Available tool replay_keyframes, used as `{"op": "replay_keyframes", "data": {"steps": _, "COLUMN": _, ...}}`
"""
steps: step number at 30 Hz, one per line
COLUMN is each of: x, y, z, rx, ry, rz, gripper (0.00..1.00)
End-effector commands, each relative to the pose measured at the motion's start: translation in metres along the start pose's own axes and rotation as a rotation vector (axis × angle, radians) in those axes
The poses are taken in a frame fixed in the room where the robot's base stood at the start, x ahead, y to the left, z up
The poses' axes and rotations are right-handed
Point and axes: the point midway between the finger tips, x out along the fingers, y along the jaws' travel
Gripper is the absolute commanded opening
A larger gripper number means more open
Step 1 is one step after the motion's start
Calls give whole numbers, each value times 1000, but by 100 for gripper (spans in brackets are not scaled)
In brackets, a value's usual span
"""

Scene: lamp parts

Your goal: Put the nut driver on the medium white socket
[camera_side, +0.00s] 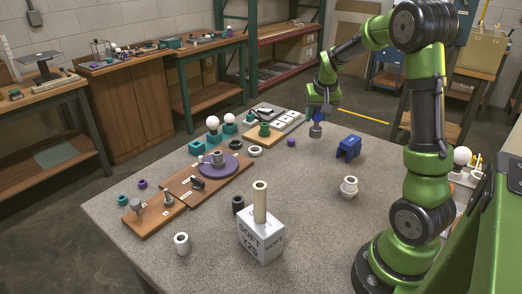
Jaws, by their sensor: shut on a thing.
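My gripper (319,108) is at the far right part of the table, pointing down. It is shut on the nut driver (316,130), which has a blue upper part and a grey lower end and hangs roughly upright. Whether its lower end touches the table is hard to tell. Several white sockets are in view: a ring-like one (255,152) left of the gripper, one (349,187) at the right near the arm's base, and one (182,243) at the front left. I cannot tell which is the medium one.
A blue holder (348,148) stands right of the nut driver. A small purple ring (291,143) lies to its left. Wooden boards (155,214) with parts, a purple disc (218,171) and white bulbs (212,122) are at left. A box (262,241) with a tan cylinder stands in front. The table middle is clear.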

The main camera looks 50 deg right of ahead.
Motion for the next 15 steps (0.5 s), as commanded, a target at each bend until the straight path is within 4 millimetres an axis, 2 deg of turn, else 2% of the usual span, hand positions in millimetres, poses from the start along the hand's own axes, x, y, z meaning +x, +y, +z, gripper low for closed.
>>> {"op": "replay_keyframes", "data": {"steps": 2, "x": -18, "y": 0, "z": 10, "rx": 29, "ry": 4, "rz": 9, "gripper": 7}}
{"op": "replay_keyframes", "data": {"steps": 8, "x": -44, "y": 12, "z": 46, "rx": 253, "ry": 2, "rz": 104, "gripper": 7}}
{"op": "replay_keyframes", "data": {"steps": 15, "x": -72, "y": 39, "z": 93, "rx": 681, "ry": 2, "rz": 284, "gripper": 7}}
